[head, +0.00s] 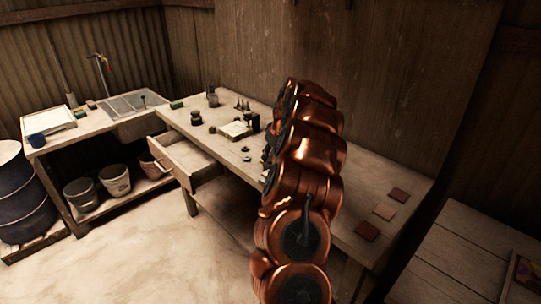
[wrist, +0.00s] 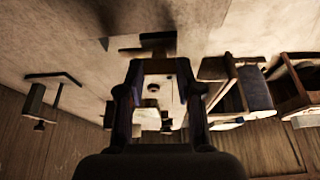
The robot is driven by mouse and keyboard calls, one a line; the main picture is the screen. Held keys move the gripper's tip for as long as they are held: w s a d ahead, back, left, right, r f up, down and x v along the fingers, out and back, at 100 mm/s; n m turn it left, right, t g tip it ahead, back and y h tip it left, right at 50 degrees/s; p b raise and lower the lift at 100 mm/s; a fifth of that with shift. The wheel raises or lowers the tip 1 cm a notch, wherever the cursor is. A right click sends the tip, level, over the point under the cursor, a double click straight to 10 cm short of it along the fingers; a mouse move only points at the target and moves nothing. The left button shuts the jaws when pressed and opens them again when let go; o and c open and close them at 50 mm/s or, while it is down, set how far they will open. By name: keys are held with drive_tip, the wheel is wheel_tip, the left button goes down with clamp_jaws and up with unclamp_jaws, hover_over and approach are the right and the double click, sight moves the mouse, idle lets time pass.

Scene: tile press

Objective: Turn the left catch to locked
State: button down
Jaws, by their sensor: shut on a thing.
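In the head view the tile press (head: 235,130) is a pale plate with dark fittings on the long bench, partly behind my arm. My gripper is hidden behind the arm there. In the wrist view my gripper (wrist: 160,82) has its dark fingers on either side of a small dark part (wrist: 160,66), shut on it. I take this part to be the catch, but it is dark and its left or right side and turn position cannot be told. A pale surface with a round dark spot shows between the fingers.
An open drawer (head: 183,158) juts from the bench front. Small dark pots and tools stand left of the press. A sink (head: 135,108), buckets (head: 115,180) and a barrel (head: 22,195) are farther left.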

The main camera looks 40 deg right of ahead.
drive_tip(key=m+b, duration=0.1)
drive_tip(key=b, duration=0.1)
drive_tip(key=m+h+b, duration=0.1)
drive_tip(key=m+b, duration=0.1)
drive_tip(key=shift+a+f+m, duration=0.1)
drive_tip(key=shift+f+m, duration=0.1)
drive_tip(key=shift+m, duration=0.1)
drive_tip(key=m+b, duration=0.2)
drive_tip(key=m+g+h+b, duration=0.1)
drive_tip(key=b, duration=0.1)
drive_tip(key=shift+w+f+m+h, duration=0.1)
drive_tip(key=shift+m+h, duration=0.2)
drive_tip(key=shift+m, duration=0.1)
drive_tip(key=c, duration=1.9)
unclamp_jaws()
drive_tip(key=m+g+h+b, duration=0.1)
drive_tip(key=m+b, duration=0.2)
drive_tip(key=b, duration=0.1)
drive_tip(key=shift+a, duration=0.1)
drive_tip(key=shift+w+r+m+g+b, duration=0.15)
drive_tip(key=shift+m+g+b, duration=0.2)
drive_tip(key=shift+m+b, duration=0.5)
drive_tip(key=shift+s+r+m+g+b, duration=0.1)
drive_tip(key=shift+m+g+b, duration=0.35)
drive_tip(key=shift+m, duration=0.6)
clamp_jaws()
drive_tip(key=shift+r, duration=0.1)
drive_tip(key=o, duration=1.1)
unclamp_jaws()
drive_tip(key=shift+o, duration=0.2)
